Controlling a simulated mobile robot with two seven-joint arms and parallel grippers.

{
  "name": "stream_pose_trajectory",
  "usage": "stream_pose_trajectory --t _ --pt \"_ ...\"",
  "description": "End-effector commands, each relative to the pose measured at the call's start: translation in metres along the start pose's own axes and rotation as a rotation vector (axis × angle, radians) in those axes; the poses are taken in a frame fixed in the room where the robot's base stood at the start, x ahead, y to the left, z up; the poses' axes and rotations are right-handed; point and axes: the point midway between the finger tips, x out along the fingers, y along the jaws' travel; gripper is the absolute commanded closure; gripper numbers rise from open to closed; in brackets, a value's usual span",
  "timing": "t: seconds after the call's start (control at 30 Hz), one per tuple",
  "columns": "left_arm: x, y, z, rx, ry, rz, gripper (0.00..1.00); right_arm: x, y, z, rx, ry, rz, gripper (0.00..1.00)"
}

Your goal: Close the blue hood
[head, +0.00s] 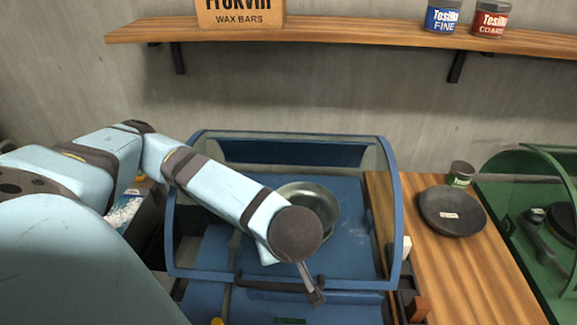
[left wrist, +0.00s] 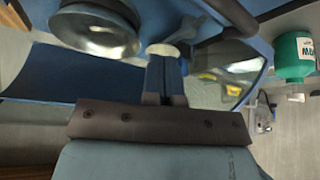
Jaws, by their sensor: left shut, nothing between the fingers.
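The blue hood (head: 391,200) is a clear cover with a blue frame over the blue machine. Its front edge is low, near the front of the machine body; I cannot tell whether it is fully seated. A dark handle bar (head: 262,287) runs along its front. My left gripper (head: 316,297) is shut and empty at the right end of this bar, with its arm reaching across the hood; contact is unclear. In the left wrist view the shut fingers (left wrist: 166,85) point toward the blue machine. My right gripper is not in view.
A metal bowl (head: 322,200) is seen in the blue machine. Right of it, a wooden counter (head: 440,265) carries a dark round plate (head: 452,212) and a small jar (head: 460,174). A green hooded machine (head: 520,165) stands farther right. A shelf (head: 340,32) hangs above.

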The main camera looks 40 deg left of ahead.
Motion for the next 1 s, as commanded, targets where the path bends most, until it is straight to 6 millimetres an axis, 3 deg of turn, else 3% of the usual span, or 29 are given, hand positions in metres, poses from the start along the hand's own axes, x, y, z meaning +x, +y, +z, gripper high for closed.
stream_pose_trajectory --t 0.1,0.8,1.0 --pt "-0.016 0.0 -0.009 0.0 0.0 0.002 1.0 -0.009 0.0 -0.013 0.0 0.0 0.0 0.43" --pt "-0.077 0.0 -0.042 0.001 -0.001 0.003 1.0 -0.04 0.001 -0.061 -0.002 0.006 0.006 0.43" --pt "-0.079 0.0 -0.042 0.002 -0.002 0.001 1.0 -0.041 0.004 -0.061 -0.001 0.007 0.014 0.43"
